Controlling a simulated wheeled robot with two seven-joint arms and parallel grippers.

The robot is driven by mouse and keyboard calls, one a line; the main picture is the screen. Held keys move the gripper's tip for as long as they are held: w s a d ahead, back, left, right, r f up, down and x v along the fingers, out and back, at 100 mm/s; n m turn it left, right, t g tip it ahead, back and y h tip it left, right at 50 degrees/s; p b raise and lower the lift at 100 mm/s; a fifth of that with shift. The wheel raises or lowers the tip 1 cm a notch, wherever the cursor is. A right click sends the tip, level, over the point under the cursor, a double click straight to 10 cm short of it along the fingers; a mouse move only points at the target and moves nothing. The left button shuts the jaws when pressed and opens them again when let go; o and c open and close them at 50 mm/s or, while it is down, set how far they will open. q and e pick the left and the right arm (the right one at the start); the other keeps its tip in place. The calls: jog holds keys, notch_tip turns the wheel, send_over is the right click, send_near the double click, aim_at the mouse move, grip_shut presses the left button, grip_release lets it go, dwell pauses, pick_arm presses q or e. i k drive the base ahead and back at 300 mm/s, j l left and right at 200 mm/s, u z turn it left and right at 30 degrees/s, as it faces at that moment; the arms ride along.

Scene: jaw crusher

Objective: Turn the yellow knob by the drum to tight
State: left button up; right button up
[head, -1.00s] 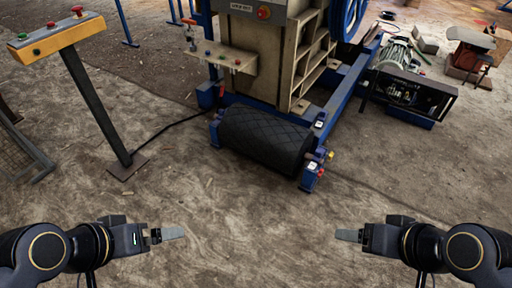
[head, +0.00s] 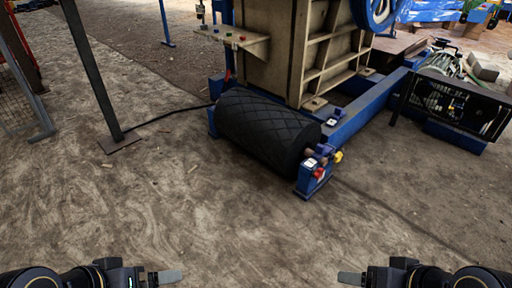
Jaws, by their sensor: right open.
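The yellow knob (head: 338,157) is small and sits on the right side of the blue bracket (head: 314,176) at the drum's right end. The black drum (head: 262,130) has a crosshatched surface and lies low in front of the machine. The knob's setting is too small to read. My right gripper (head: 352,278) is open and empty at the bottom edge, below and well apart from the knob. My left gripper (head: 166,277) is at the bottom left, far from the drum; its jaw gap does not show clearly.
A red knob or button (head: 318,172) is on the same bracket. The beige crusher body (head: 275,45) stands behind the drum on a blue frame (head: 365,112). A motor unit (head: 455,100) is at right. A dark post (head: 92,70) stands at left. The dirt floor before the drum is open.

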aim_at(338, 157)
jog(key=i+l, duration=0.3)
jog(key=i, duration=0.25)
jog(key=i+l+u, duration=0.1)
jog(key=i+l, duration=0.2)
jog(key=i, duration=0.3)
jog(key=i+l, duration=0.35)
jog(key=i, duration=0.2)
jog(key=u, duration=0.05)
